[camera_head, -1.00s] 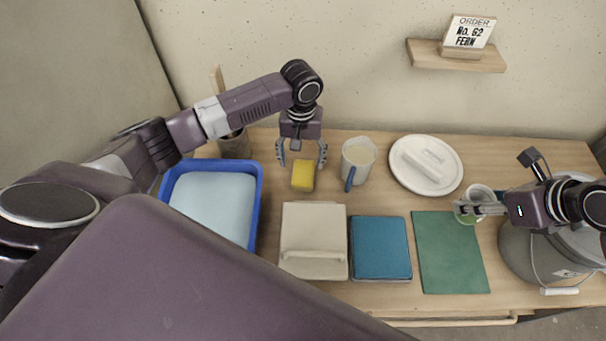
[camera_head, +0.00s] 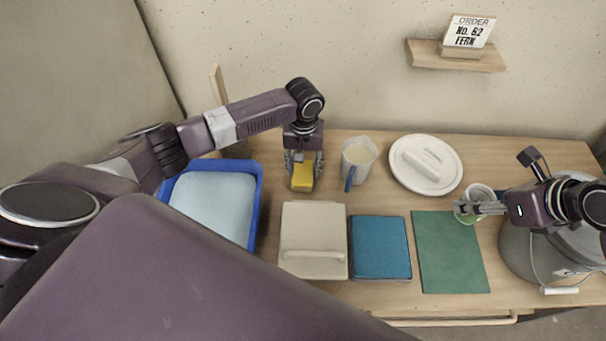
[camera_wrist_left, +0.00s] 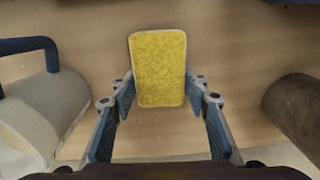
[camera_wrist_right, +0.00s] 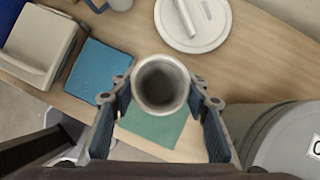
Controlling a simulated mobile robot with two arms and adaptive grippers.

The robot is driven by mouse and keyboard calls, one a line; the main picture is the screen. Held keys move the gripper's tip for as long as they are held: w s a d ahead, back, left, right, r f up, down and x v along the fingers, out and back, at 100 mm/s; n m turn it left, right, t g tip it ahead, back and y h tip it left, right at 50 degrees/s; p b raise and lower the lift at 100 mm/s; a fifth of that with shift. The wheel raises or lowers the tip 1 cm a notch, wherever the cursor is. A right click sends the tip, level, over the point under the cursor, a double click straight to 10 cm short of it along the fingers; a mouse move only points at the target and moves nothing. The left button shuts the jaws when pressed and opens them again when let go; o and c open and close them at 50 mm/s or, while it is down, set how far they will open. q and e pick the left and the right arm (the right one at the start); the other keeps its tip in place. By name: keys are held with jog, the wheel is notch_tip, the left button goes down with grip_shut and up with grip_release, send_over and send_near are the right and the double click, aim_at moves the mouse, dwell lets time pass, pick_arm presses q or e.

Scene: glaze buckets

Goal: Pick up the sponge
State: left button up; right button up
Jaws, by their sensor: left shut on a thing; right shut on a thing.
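The yellow sponge (camera_head: 302,178) is on the wooden table, between the blue tray and the pitcher. My left gripper (camera_head: 303,164) reaches down from above and is shut on the sponge, one finger at each side. In the left wrist view the sponge (camera_wrist_left: 158,68) shows between the fingertips (camera_wrist_left: 158,88). My right gripper (camera_head: 478,208) is shut on a pale cup (camera_head: 479,192) near the grey bucket. The right wrist view looks into the cup (camera_wrist_right: 160,84), held between the fingers.
A blue tray (camera_head: 256,205) is left of the sponge, a pitcher (camera_head: 358,160) with a blue handle right. In front are a beige lidded box (camera_head: 313,228), a blue pad (camera_head: 380,248) and a green mat (camera_head: 450,255). A white lid (camera_head: 427,165) and grey bucket (camera_head: 530,250) stand further right.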

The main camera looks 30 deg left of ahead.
aim_at(304, 167)
pick_arm(q)
jog(key=shift+r, duration=0.15)
notch_tip(304, 167, up, 20)
jog(key=shift+p, duration=0.3)
dwell(0.7)
